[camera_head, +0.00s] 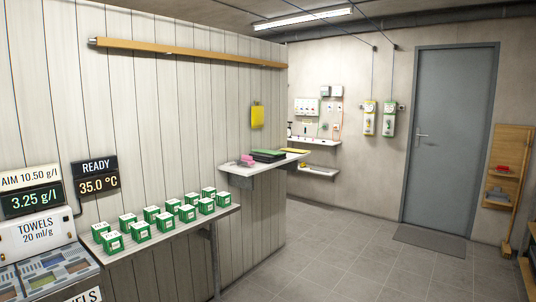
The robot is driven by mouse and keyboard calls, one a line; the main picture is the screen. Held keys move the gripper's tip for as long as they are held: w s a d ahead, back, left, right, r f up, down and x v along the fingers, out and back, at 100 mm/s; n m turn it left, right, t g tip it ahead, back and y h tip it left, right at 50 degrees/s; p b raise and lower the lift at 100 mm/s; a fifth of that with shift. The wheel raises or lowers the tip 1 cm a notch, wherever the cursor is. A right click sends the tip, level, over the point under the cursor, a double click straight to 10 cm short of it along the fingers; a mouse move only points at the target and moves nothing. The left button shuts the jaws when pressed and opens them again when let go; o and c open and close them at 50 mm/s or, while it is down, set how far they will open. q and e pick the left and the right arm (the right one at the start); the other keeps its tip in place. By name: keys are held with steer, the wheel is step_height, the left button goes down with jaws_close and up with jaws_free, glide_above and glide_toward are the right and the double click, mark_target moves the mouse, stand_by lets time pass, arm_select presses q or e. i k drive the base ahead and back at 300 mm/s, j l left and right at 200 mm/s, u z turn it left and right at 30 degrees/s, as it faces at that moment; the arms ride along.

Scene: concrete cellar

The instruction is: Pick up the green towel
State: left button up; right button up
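A flat green item (269,153), which looks like a folded towel, lies on a dark flat object (262,158) on the white wall shelf (243,171) in the middle distance. Its details are too small to tell. A machine with a "TOWELS 20 ml/g" sign (36,231) stands at the lower left. Its top (50,272) shows small coloured patches, one of them greenish; I cannot tell what they are. Neither of my grippers is in view.
Green and white boxes (152,214) stand in rows on a long shelf at the left. A pink item (246,160) and a yellow flat item (294,151) lie beside the green one. The tiled floor (340,258) is clear towards the grey door (450,135).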

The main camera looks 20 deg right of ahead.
mark_target(264, 151)
steer(key=i+l+z, duration=0.35)
steer(key=i, duration=0.65)
steer(key=i+z, duration=0.35)
steer(key=i, duration=0.65)
